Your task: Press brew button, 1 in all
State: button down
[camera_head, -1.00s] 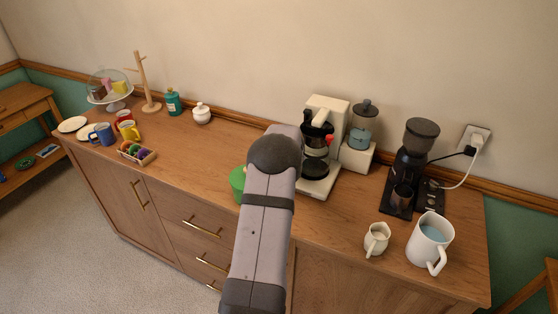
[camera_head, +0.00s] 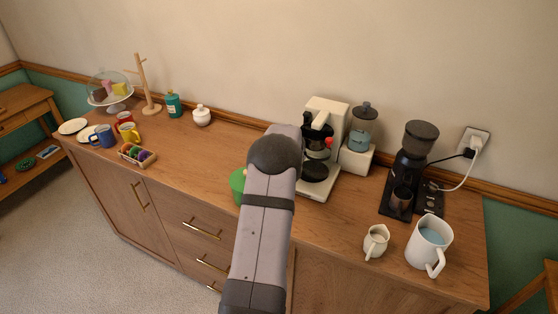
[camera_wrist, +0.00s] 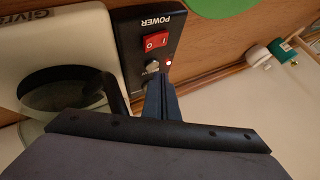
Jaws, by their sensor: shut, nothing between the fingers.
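The cream coffee maker (camera_head: 327,108) stands on the counter behind my arm, which hides part of it. In the wrist view its black control panel (camera_wrist: 131,42) carries the word POWER, a red rocker switch (camera_wrist: 156,41), a small metallic round button (camera_wrist: 152,67) and a lit red indicator (camera_wrist: 168,62). My gripper (camera_wrist: 155,80) is shut and empty, its blue fingertips right at the round button. The tips overlap the button's lower edge; I cannot tell whether they touch it. In the head view my arm hides the gripper and panel.
A dark handle-like part (camera_wrist: 114,96) lies close to the left of my fingers. A green object (camera_head: 238,184) is left of my arm. A black grinder (camera_head: 411,165), a small jug (camera_head: 376,241) and a white pitcher (camera_head: 420,250) stand to the right.

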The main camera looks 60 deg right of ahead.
jog(key=shift+r, duration=0.2)
notch_tip(320, 180, up, 5)
jog(key=p, duration=0.3)
jog(key=shift+p, duration=0.4)
jog(key=shift+w, duration=0.1)
dwell(0.7)
